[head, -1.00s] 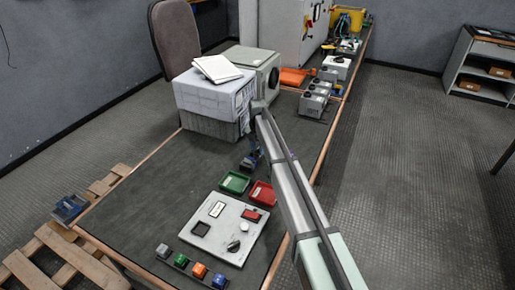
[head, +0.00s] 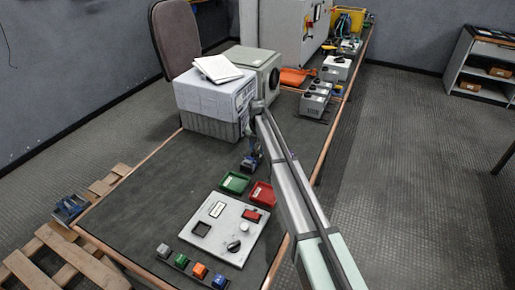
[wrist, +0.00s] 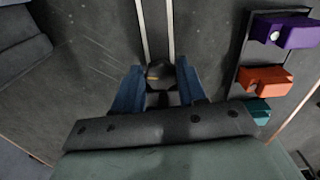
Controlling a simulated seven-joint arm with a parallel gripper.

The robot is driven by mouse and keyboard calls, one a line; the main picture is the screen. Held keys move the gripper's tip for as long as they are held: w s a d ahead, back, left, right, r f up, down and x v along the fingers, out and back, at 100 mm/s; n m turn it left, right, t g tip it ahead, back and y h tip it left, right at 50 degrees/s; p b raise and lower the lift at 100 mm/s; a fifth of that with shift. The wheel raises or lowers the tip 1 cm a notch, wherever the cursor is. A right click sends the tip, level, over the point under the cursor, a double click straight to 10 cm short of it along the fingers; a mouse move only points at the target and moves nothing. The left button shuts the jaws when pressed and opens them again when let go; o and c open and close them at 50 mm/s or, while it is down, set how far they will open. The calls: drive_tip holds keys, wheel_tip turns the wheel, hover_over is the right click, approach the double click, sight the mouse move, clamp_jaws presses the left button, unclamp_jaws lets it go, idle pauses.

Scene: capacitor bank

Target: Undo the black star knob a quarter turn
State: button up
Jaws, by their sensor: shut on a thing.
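In the wrist view, a small dark rounded knob (wrist: 160,72) with a thin yellow mark sits between the two blue fingers of my gripper (wrist: 160,86). The fingers are shut on its sides. The fingers and the gripper body hide its lower part, so I cannot make out its star shape or how far it is turned. In the head view, my gripper (head: 250,163) points down close to the dark bench top, beyond the red and green trays. The knob cannot be made out there.
The wrist view shows purple (wrist: 285,31), orange (wrist: 264,79) and teal blocks on the right, and two pale strips beyond the knob. In the head view, a light panel (head: 210,240), green (head: 235,182) and red (head: 262,195) trays and a white box (head: 213,95) stand on the bench.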

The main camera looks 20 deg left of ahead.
drive_tip(key=shift+n, duration=0.4)
drive_tip(key=shift+n, duration=0.8)
drive_tip(key=o, duration=1)
drive_tip(key=shift+r, duration=0.15)
drive_tip(key=shift+r, duration=3.35)
